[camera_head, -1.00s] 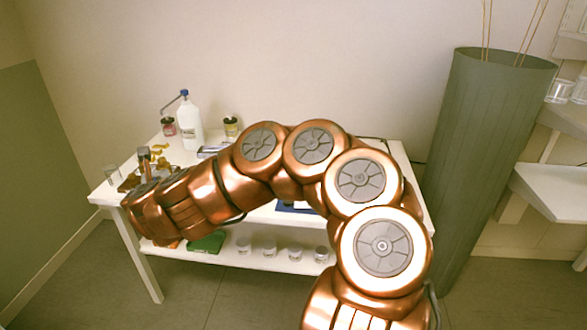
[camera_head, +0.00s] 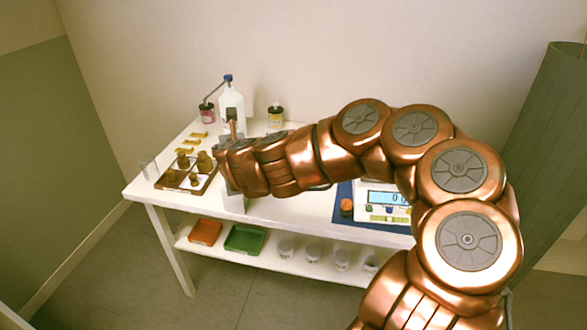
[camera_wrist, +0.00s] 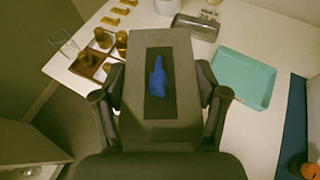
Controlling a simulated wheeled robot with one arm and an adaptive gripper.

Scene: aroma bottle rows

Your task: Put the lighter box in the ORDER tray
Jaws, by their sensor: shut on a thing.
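My gripper (camera_wrist: 160,100) is shut on a dark grey box (camera_wrist: 183,128) with a black panel and a blue shape on its top face. The fingers hold the box from both sides. In the head view my gripper (camera_head: 226,166) is over the left part of the white table, just right of the wooden tray, and mostly hides the box. A teal tray (camera_wrist: 243,80) lies empty on the table, right of the held box in the wrist view.
A wooden tray (camera_head: 163,181) holds several brass weights, with a glass (camera_head: 148,168) beside it. A white pump bottle (camera_head: 231,105) and two jars stand behind. A scale (camera_head: 388,203) is at right. Orange (camera_head: 205,232) and green (camera_head: 244,240) trays are on the lower shelf.

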